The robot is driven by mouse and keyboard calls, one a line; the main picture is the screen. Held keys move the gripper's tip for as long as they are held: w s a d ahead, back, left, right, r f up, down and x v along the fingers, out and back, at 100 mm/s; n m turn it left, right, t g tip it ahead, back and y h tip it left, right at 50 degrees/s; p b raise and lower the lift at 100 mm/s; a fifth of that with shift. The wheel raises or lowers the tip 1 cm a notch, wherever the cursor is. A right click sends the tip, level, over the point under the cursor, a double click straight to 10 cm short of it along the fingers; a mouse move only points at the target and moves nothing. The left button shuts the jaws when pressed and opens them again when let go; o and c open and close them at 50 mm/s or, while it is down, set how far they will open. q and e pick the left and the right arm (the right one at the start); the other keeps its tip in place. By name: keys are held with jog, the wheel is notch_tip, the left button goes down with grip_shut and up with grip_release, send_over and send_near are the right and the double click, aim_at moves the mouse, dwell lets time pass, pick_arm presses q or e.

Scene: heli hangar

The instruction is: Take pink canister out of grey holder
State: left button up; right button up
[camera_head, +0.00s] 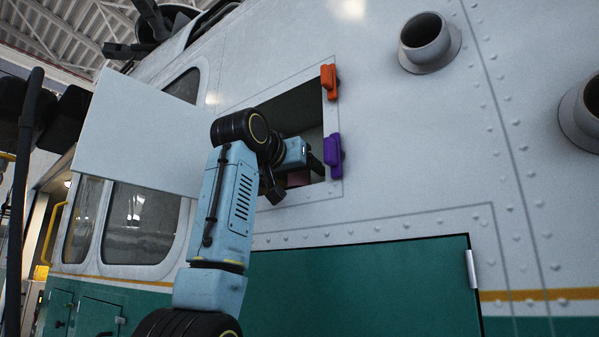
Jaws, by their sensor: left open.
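My left gripper (294,174) is at the open square hatch in the white helicopter side, with its dark fingers spread apart. A small dull pink surface (300,180) shows in the lower part of the opening, just behind and between the fingers. It may be the pink canister, but my gripper and the shade hide most of it. I cannot make out the grey holder. I cannot tell whether the fingers touch the pink surface. My right gripper is not in view.
The hatch's white door (135,135) stands open to the left. An orange latch (328,82) and a purple latch (333,155) sit on the opening's right edge. Round pipe outlets (428,42) stick out at the upper right. A green panel (360,290) lies below.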

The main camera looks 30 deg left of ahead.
pick_arm(q)
jog(key=c, duration=1.1)
jog(key=shift+r, duration=0.1)
